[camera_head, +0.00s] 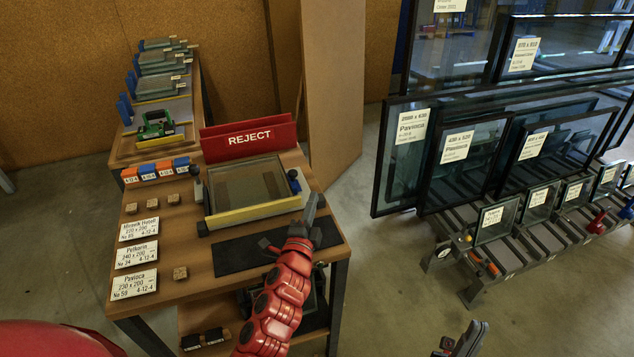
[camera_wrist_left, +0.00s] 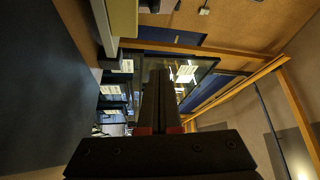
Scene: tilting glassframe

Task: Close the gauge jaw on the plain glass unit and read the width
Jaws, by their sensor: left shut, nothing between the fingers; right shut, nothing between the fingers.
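A glass unit (camera_head: 243,182) with a dark frame lies flat in a fixture on the wooden bench, below the REJECT sign. A pale yellow strip (camera_head: 254,211) runs along the fixture's near edge. A dark block with a blue knob (camera_head: 293,182), seemingly the gauge jaw, sits at its right side; whether it touches the glass I cannot tell. No width reading is legible. My left gripper (camera_head: 314,208) is shut and empty, just right of the strip's right end; its fingers also show in the left wrist view (camera_wrist_left: 160,95). My right gripper (camera_head: 469,338) is shut and empty, low over the floor.
A red REJECT sign (camera_head: 249,138) stands behind the fixture. Label cards (camera_head: 135,284) and small wooden blocks (camera_head: 180,273) lie at the bench's left. A dark mat (camera_head: 240,252) lies in front. Racked glass panes (camera_head: 460,150) stand to the right, across open floor.

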